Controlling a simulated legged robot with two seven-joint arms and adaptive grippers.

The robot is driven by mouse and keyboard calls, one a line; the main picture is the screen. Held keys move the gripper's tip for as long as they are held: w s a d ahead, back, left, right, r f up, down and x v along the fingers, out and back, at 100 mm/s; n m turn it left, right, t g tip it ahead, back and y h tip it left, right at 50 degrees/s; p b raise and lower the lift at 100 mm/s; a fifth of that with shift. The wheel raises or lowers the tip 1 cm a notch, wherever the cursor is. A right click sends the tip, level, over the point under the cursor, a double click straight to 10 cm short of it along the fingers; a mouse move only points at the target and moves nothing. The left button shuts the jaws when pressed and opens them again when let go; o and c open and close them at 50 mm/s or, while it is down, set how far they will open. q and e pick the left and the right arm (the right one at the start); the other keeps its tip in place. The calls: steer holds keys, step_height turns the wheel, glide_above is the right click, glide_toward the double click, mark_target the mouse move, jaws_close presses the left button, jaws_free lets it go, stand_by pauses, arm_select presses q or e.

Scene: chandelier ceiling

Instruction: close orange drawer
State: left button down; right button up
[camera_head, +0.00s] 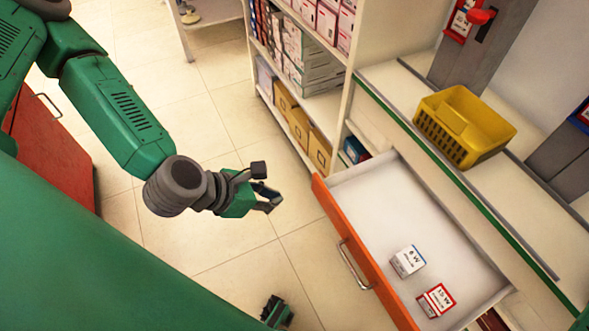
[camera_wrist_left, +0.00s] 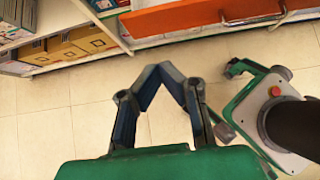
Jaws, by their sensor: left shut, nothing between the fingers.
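The orange drawer (camera_head: 325,196) stands pulled out from the white cabinet at the right, its white inside exposed. Its metal handle (camera_head: 355,266) is on the orange front. The orange front (camera_wrist_left: 190,14) also shows along the top of the left wrist view. Two small boxes, one grey and white (camera_head: 407,261) and one red and white (camera_head: 436,300), lie in the drawer. My left gripper (camera_head: 270,198) is shut and empty, left of the drawer front and apart from it. Its fingertips (camera_wrist_left: 168,72) meet in the left wrist view. My right gripper (camera_head: 277,312) shows only partly at the bottom edge.
A yellow basket (camera_head: 463,125) sits on the counter above the drawer. A shelf (camera_head: 352,50) with boxes and cartons stands behind it. A red cabinet (camera_head: 50,150) is at the left. Tiled floor (camera_head: 225,120) lies open between them.

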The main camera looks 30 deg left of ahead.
mark_target(325, 196)
arm_select(q)
steer(key=b+x, duration=0.2)
steer(key=x, duration=0.1)
steer(key=r+b+x, duration=0.1)
steer(key=b+x, duration=0.1)
steer(key=x, duration=0.2)
steer(key=w+d+b+x, duration=0.1)
steer(key=b+x, duration=0.2)
steer(key=x, duration=0.1)
steer(key=shift+w, duration=0.1)
steer(key=shift+w+d, duration=0.45)
steer(key=shift+w, duration=0.15)
arm_select(e)
step_height(325, 196, down, 8)
arm_select(q)
steer(key=shift+w, duration=0.1)
arm_select(e)
steer(key=shift+r, duration=0.15)
